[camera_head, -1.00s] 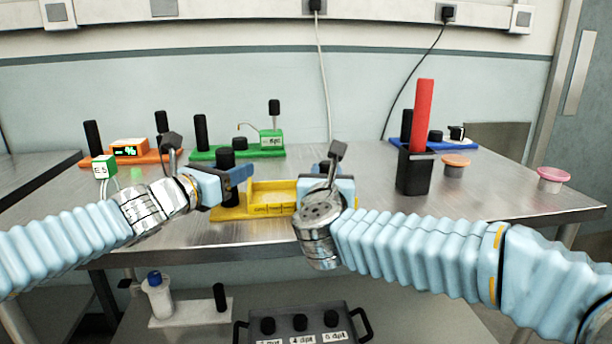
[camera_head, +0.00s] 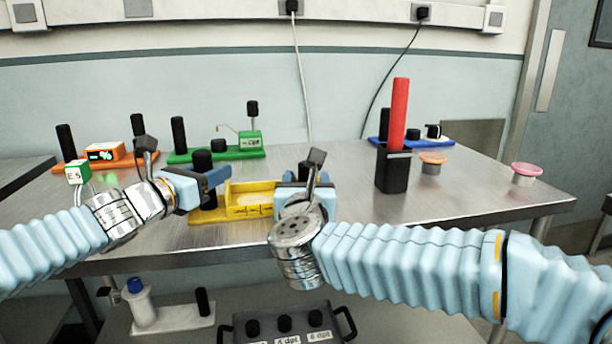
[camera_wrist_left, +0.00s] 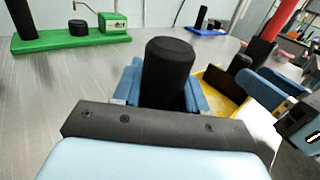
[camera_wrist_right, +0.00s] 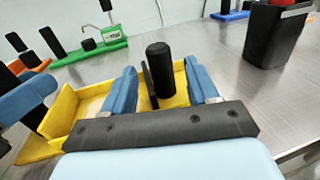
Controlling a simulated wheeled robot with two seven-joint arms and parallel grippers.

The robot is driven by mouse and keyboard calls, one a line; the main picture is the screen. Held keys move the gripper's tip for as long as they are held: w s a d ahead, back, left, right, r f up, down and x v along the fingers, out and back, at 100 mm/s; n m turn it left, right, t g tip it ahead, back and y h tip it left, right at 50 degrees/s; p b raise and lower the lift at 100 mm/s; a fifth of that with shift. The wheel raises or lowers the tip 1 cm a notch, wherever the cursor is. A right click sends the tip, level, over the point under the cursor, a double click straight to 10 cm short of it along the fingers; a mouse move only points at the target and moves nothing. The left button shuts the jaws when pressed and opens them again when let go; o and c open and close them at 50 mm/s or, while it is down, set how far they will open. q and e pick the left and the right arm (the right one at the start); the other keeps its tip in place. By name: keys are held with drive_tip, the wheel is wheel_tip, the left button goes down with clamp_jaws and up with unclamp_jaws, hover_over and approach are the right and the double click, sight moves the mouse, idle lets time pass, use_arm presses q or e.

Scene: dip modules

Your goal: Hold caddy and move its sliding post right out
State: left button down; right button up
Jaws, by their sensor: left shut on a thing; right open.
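The yellow caddy (camera_head: 252,205) lies on the metal table in front of me, with a yellow floor and low walls. A black cylindrical post stands at its left end, seen large in the left wrist view (camera_wrist_left: 168,72). My left gripper (camera_head: 208,180) is shut on this left post, its blue fingers at either side. A second black post, with a thin dark plate beside it, stands at the right end in the right wrist view (camera_wrist_right: 161,70). My right gripper (camera_wrist_right: 163,88) is open, its blue fingers apart on both sides of that post. In the head view the right gripper mostly hides it.
A green module (camera_head: 215,154) and an orange module (camera_head: 105,163) stand behind to the left. A black holder (camera_head: 393,172) with a red bar stands right of the caddy, near orange (camera_head: 432,158) and pink (camera_head: 527,170) lidded cups. The table front right is clear.

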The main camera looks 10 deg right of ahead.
sight(208, 156)
drive_tip(key=v, duration=0.8)
drive_tip(key=shift+s, duration=0.2)
use_arm(q)
drive_tip(key=c, duration=0.6)
unclamp_jaws()
wheel_tip(208, 156, up, 3)
drive_tip(key=p, duration=0.2)
drive_tip(key=shift+p, duration=0.4)
drive_tip(key=shift+r, duration=2.25)
use_arm(e)
drive_tip(key=shift+r, duration=1.35)
